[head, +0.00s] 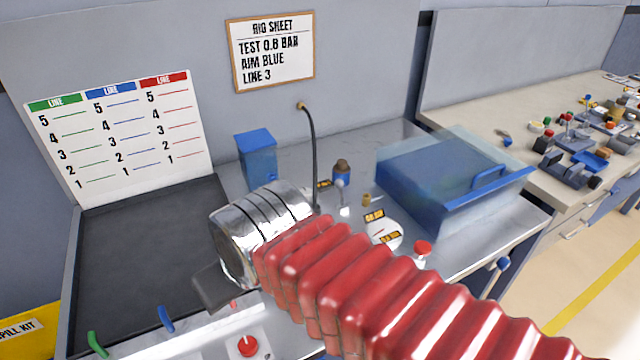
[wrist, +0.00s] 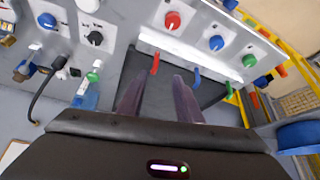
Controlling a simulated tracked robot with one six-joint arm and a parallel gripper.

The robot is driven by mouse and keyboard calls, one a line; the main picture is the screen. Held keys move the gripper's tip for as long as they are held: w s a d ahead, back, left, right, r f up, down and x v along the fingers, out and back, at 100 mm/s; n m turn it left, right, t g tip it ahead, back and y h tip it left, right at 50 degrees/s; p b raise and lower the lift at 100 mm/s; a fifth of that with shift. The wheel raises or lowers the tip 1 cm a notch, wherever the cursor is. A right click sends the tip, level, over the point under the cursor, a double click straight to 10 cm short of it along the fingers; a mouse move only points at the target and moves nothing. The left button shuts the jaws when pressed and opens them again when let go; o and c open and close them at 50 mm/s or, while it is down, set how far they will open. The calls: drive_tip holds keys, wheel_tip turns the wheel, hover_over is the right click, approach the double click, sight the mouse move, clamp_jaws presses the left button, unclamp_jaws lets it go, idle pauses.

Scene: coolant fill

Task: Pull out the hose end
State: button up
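A thin black hose (head: 314,150) runs from a brass fitting on the back wall and curves down to the bench. Its lower end is hidden behind my arm in the head view. In the wrist view the hose (wrist: 40,92) shows at the left, and its end meets small dark fittings near the bench top. My gripper (wrist: 156,80) has its two fingers apart with nothing between them. It is over the black tray, well away from the hose. In the head view only one dark finger (head: 212,288) shows clearly, below my silver wrist.
Red, blue and green handles (head: 166,319) stick up along the front of the black tray (head: 130,245). A blue box (head: 257,155), a brown-topped bottle (head: 342,172) and a blue-lidded clear case (head: 445,180) stand on the bench. A red button (head: 247,346) is in front.

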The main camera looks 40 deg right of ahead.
drive_tip(key=shift+o, duration=1.4)
drive_tip(key=shift+w+d+r, duration=0.1)
drive_tip(key=shift+w+d, duration=0.1)
drive_tip(key=shift+w, duration=0.1)
drive_tip(key=shift+o, duration=0.2)
drive_tip(key=w+d+m, duration=0.1)
drive_tip(key=w+d, duration=0.3)
drive_tip(key=d, duration=0.2)
drive_tip(key=w+d+m+h, duration=0.1)
drive_tip(key=w+d, duration=0.3)
drive_tip(key=d, duration=0.3)
drive_tip(key=shift+w+r+m+g, duration=0.2)
drive_tip(key=shift+r+m+g, duration=0.1)
drive_tip(key=shift+g, duration=0.1)
drive_tip(key=m+h, duration=0.1)
drive_tip(key=m, duration=0.1)
approach(315, 208)
wheel_tip(315, 208, up, 3)
drive_tip(key=shift+s+a+f+g, duration=0.15)
drive_tip(key=shift+g, duration=0.15)
drive_tip(key=x, duration=1.3)
drive_tip(key=shift+f, duration=0.4)
